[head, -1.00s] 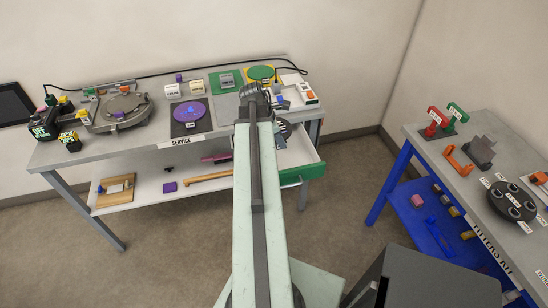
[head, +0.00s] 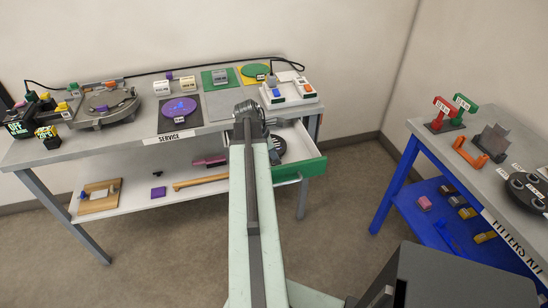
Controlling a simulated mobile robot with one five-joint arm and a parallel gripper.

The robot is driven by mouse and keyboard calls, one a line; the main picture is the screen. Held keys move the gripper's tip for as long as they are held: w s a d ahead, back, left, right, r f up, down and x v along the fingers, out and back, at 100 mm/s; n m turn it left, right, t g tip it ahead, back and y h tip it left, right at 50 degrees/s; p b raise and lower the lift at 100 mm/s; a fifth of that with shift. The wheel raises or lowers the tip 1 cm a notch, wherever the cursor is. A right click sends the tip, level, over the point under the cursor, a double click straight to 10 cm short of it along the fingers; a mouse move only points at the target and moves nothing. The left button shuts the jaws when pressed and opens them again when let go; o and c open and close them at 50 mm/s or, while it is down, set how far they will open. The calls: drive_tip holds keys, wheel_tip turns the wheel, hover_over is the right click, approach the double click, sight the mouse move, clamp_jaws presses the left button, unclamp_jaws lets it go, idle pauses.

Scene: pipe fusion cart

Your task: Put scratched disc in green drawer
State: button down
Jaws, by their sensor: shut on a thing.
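The green drawer (head: 306,170) is open under the right end of the service bench, with a green front and pale inside. A dark grey disc (head: 279,148) shows at or just above the inside of the drawer, partly hidden by my arm. I cannot make out scratches on it or whether it touches the drawer floor. My gripper (head: 250,112) is at the bench's front edge, over the drawer's left part. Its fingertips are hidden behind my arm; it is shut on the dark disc.
A purple disc (head: 180,107) with blue marks lies on a dark mat, and a green disc (head: 256,70) on a yellow mat. A white button box (head: 290,93) stands at the bench's right end. A blue-legged table (head: 400,185) is on the right, with floor between.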

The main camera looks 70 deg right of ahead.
drive_tip(key=shift+w+d, duration=0.85)
drive_tip(key=shift+d, duration=0.2)
drive_tip(key=shift+s+a+f+b, duration=0.15)
drive_tip(key=shift+a+f+b, duration=0.05)
drive_tip(key=shift+f+b, duration=0.65)
drive_tip(key=shift+r, duration=0.25)
drive_tip(key=shift+f, duration=0.2)
drive_tip(key=c, duration=1.4)
unclamp_jaws()
drive_tip(key=shift+r, duration=0.1)
drive_tip(key=shift+c, duration=0.2)
drive_tip(key=p+v, duration=1.1)
drive_tip(key=v, duration=0.1)
drive_tip(key=shift+p, duration=0.3)
